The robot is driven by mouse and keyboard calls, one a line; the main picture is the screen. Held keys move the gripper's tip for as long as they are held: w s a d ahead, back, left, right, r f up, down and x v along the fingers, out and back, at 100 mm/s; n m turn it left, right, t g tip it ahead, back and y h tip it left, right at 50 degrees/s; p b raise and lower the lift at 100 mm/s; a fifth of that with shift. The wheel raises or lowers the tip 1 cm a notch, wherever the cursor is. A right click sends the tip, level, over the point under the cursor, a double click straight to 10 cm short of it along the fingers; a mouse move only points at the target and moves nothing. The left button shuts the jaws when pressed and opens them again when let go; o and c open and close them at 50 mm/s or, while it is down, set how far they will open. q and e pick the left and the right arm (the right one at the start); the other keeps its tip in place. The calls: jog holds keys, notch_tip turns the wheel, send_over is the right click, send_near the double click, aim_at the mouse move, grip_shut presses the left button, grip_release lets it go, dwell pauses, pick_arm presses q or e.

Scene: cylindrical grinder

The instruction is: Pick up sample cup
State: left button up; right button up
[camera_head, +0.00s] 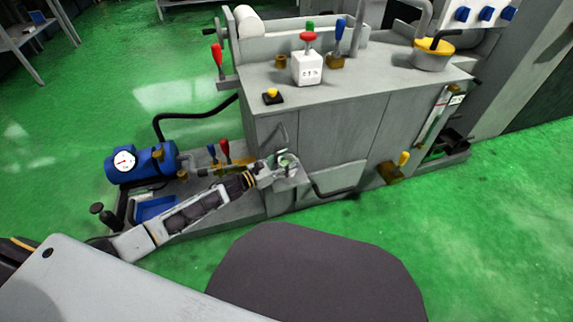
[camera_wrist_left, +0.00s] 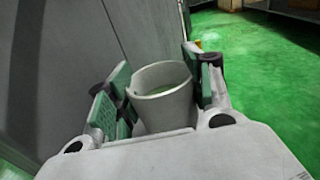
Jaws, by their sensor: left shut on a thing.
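The sample cup (camera_wrist_left: 163,98) is a pale grey, round, open-topped cup, seen between the green-padded fingers in the left wrist view. My left gripper (camera_wrist_left: 158,100) is shut on it, one finger on each side. In the head view my left gripper (camera_head: 285,167) is at the front of the grey machine. The cup (camera_head: 287,162) is small there and partly hidden by the fingers. A small grey ledge (camera_head: 291,178) shows just below the gripper; I cannot tell whether the cup touches it. My right gripper is not in view.
The grey grinder (camera_head: 335,115) stands close behind the gripper, with levers, a white box (camera_head: 307,69) and a yellow-topped pot (camera_head: 432,53) on top. A blue motor (camera_head: 148,161) with a gauge and a black hose is at left. Green floor (camera_head: 480,220) is clear at right.

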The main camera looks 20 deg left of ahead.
pick_arm(q)
jog(key=shift+r, duration=0.15)
jog(key=shift+r+p, duration=0.9)
jog(key=shift+r, duration=0.6)
jog(key=shift+s+r, duration=0.1)
jog(key=shift+r, duration=0.1)
jog(key=p+v, duration=0.4)
jog(key=v, duration=1.4)
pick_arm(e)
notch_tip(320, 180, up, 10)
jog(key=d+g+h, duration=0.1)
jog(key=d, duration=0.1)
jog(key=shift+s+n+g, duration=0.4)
pick_arm(q)
jog(key=shift+f, duration=0.1)
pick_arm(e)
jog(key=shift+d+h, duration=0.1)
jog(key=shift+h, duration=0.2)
